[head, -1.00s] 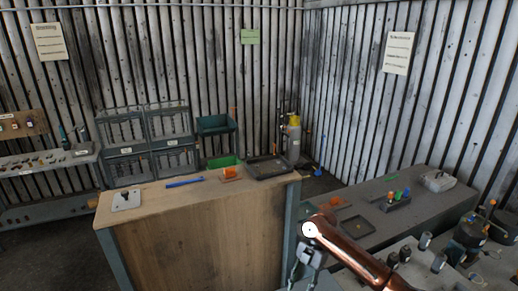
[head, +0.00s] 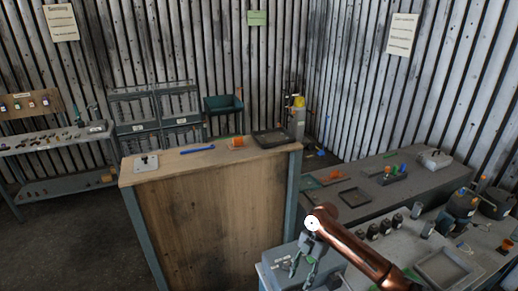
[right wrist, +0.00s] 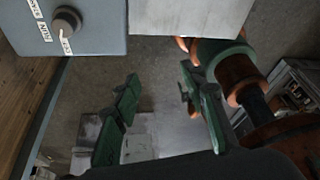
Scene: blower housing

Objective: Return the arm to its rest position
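My right arm, copper coloured, comes in from the lower right of the head view. Its gripper (head: 303,272) hangs downward in front of the grey bench's left end. In the right wrist view its two green fingers (right wrist: 163,105) stand wide apart with nothing between them. A grey-blue box with a dark knob (right wrist: 67,20) and white labels shows at the upper left of that view, apart from the fingers. I do not see my left gripper in the head view.
A wooden-topped bench (head: 215,157) stands left of the arm, with a black tray (head: 272,138) and a blue bar (head: 197,149) on it. A grey bench (head: 365,178) lies behind the arm. A nearer grey worktop (head: 443,268) holds several dark parts. Floor is clear at left.

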